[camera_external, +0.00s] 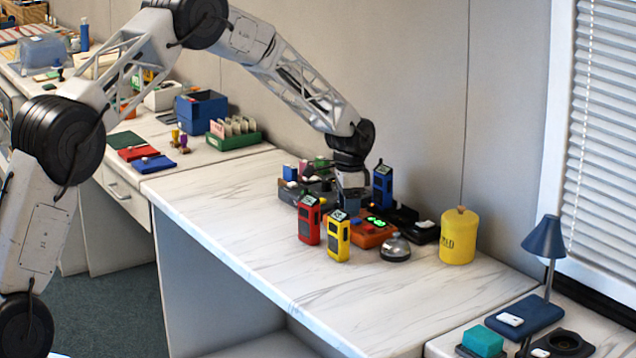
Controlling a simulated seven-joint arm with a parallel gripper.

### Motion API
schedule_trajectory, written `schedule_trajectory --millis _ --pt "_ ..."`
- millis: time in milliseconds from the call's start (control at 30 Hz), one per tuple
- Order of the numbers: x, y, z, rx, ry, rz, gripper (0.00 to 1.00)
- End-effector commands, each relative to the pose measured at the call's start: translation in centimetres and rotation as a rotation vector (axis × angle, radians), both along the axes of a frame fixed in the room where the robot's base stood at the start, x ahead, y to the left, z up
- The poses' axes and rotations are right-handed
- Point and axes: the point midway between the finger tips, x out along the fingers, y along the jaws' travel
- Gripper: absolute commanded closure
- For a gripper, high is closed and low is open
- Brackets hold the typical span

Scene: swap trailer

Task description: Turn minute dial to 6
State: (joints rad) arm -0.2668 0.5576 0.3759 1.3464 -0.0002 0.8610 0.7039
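An orange device (368,239) with glowing green spots on its top lies on the white marble-patterned worktop, among several small gadgets. It may be the timer; I cannot make out a minute dial or any numbers at this size. My gripper (350,208) points down just above or at the left rear part of this device. Its fingertips are small and partly hidden behind the yellow and red handsets, so I cannot tell whether they are open or touch anything.
A red handset (309,220) and a yellow handset (340,237) stand in front of my gripper. A blue handset (382,186) stands behind. A silver bell (395,248) and a yellow canister (459,236) are to the right. The worktop's front (260,240) is clear.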

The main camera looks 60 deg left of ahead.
Motion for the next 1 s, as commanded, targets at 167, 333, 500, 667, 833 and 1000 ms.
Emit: schedule_trajectory --millis 167,333,500,667,833,1000 --pt "0.0 0.0 0.0 0.0 0.0 0.0 0.44" --pt "0.0 0.0 0.2 0.0 0.0 0.0 0.44" --pt "0.0 0.0 1.3 0.0 -0.001 0.001 0.44" --pt "0.0 0.0 3.1 0.0 0.0 0.0 0.44" --pt "0.0 0.0 5.4 0.0 -0.001 0.0 0.44" --pt "0.0 0.0 7.0 0.0 -0.001 0.0 0.44"
